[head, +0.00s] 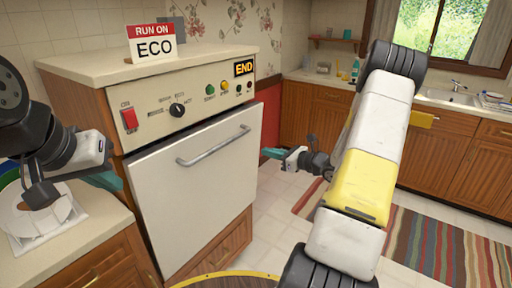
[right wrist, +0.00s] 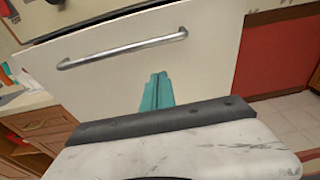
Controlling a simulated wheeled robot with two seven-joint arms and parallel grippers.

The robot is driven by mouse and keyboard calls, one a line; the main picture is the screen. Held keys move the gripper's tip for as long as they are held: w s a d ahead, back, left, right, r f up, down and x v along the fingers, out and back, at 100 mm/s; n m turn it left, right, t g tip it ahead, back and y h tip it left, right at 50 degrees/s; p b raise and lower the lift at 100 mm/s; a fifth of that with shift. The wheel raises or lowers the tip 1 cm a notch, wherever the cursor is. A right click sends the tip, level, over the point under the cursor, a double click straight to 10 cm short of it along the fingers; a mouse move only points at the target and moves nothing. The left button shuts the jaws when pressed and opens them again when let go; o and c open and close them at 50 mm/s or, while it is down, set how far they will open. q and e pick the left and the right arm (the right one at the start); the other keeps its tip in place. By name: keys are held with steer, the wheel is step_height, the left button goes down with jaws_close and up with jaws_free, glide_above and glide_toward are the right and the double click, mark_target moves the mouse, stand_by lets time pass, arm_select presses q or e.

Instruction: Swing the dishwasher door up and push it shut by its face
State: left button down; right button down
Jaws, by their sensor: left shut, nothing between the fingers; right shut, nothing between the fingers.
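The dishwasher door (head: 200,195) is a white panel with a metal bar handle (head: 213,146). It stands close to upright, with a dark gap along its top edge below the control panel, so it looks slightly ajar. My right gripper (head: 270,153) is shut and empty, to the right of the door. In the right wrist view its teal fingers (right wrist: 157,92) point at the door face (right wrist: 205,75) below the handle (right wrist: 122,48); contact cannot be told. My left gripper (head: 108,180) is shut and empty, at the door's left edge beside the counter.
The dishwasher's control panel (head: 190,103) has a red switch and knobs. An ECO sign (head: 152,45) stands on top. A left counter (head: 70,235) holds a white ring-shaped object (head: 42,220). A striped rug (head: 440,245) lies right; tiled floor (head: 275,210) is open near the door.

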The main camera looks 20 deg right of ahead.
steer(key=w+a+r, duration=0.1)
steer(key=w+a, duration=0.5)
steer(key=w, duration=0.1)
steer(key=shift+w+r, duration=0.3)
